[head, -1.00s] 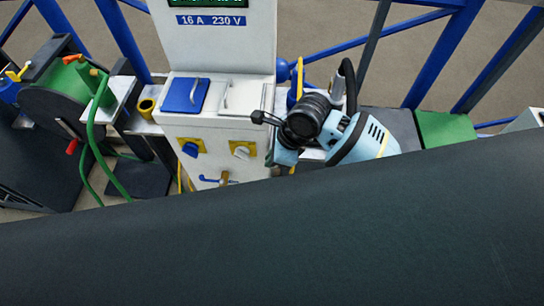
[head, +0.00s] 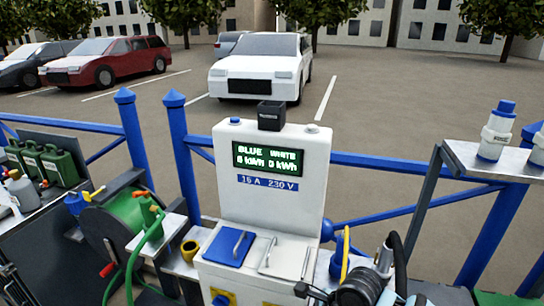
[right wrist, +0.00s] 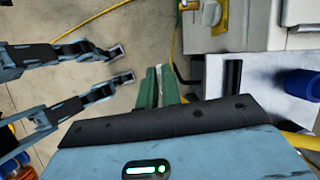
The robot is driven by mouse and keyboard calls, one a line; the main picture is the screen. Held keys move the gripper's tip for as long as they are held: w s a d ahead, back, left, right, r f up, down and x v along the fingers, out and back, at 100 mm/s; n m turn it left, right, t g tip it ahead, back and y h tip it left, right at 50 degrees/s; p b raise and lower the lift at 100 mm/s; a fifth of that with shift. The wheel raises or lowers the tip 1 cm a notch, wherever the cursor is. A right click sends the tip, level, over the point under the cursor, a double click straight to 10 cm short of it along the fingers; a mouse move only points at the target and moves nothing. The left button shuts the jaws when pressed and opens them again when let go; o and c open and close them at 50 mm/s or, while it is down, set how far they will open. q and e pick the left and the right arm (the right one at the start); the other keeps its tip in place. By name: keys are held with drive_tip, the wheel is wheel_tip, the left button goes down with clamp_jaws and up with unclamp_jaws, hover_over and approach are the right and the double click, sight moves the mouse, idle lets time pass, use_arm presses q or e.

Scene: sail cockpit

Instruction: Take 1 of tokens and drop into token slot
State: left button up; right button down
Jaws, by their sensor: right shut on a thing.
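My right gripper (right wrist: 159,76) is shut in the right wrist view, its green fingers close together on a thin pale sliver that may be a token; the fingers hide most of it. In the head view only part of my right arm shows at the bottom edge, beside the pedestal, and its fingers are out of view. My left gripper (right wrist: 122,64) shows in the right wrist view with its two fingers apart and nothing between them. The pedestal (head: 268,210) carries a small black open-topped box (head: 271,115), possibly the token slot. No loose tokens can be made out.
A yellow cup (head: 189,250) and green hose reel (head: 125,225) stand left. A shelf with bottles (head: 496,130) is right. Blue railings run behind.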

drive_tip(key=s+d+r+n+g+h, duration=0.2)
drive_tip(key=d+r+n+g+h, duration=0.2)
drive_tip(key=d+r+n, duration=0.8)
drive_tip(key=r+n+g, duration=0.1)
drive_tip(key=n, duration=0.6)
drive_tip(key=shift+s+d+r+n+g, duration=0.2)
drive_tip(key=shift+s+d+n+g, duration=0.1)
drive_tip(key=shift+d, duration=0.1)
drive_tip(key=shift+w, duration=0.1)
